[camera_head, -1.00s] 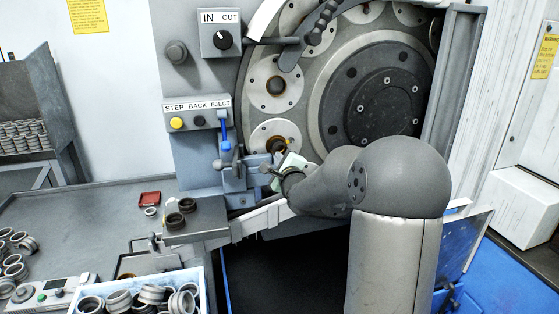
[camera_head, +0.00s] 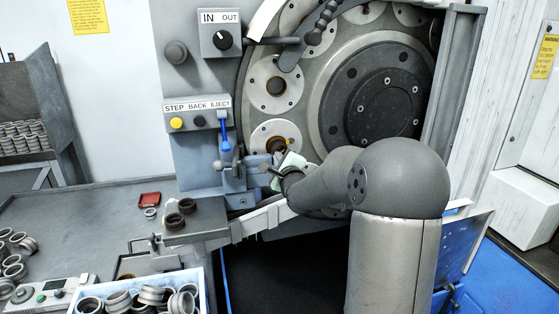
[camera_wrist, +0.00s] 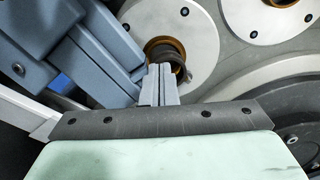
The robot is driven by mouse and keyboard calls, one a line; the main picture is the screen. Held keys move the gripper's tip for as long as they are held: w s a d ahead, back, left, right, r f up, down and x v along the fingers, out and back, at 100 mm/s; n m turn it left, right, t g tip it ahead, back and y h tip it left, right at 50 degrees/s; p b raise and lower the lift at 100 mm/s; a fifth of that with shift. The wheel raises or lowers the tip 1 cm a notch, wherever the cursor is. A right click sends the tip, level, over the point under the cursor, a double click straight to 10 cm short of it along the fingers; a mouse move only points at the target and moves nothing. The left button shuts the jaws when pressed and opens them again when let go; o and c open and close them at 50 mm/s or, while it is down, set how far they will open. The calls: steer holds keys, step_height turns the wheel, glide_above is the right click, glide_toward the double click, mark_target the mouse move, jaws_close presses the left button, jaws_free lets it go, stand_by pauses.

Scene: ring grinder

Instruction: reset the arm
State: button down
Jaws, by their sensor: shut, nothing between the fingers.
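My gripper (camera_head: 275,168) is at the lower left of the grinder's round plate, in front of a white disc (camera_head: 275,133) with a hole. In the wrist view, the fingers of my gripper (camera_wrist: 162,72) are together and empty. Their tips overlap the lower edge of a dark ring-shaped opening (camera_wrist: 166,50) in the disc; whether they touch it I cannot tell. My arm reaches in from the right and is bent.
A blue-grey fixture (camera_wrist: 95,50) stands close to the left of my fingers, below a blue lever (camera_head: 225,132). A small stand with two dark rings (camera_head: 181,213) is to the left. A white bin (camera_head: 203,283) of rings is at the front left.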

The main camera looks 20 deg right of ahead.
steer(key=shift+w+d, duration=0.15)
steer(key=shift+w, duration=0.85)
steer(key=shift+s+a+b, duration=0.2)
steer(key=shift+s, duration=1.05)
steer(key=shift+s+a+b, duration=0.2)
steer(key=shift+s, duration=1.05)
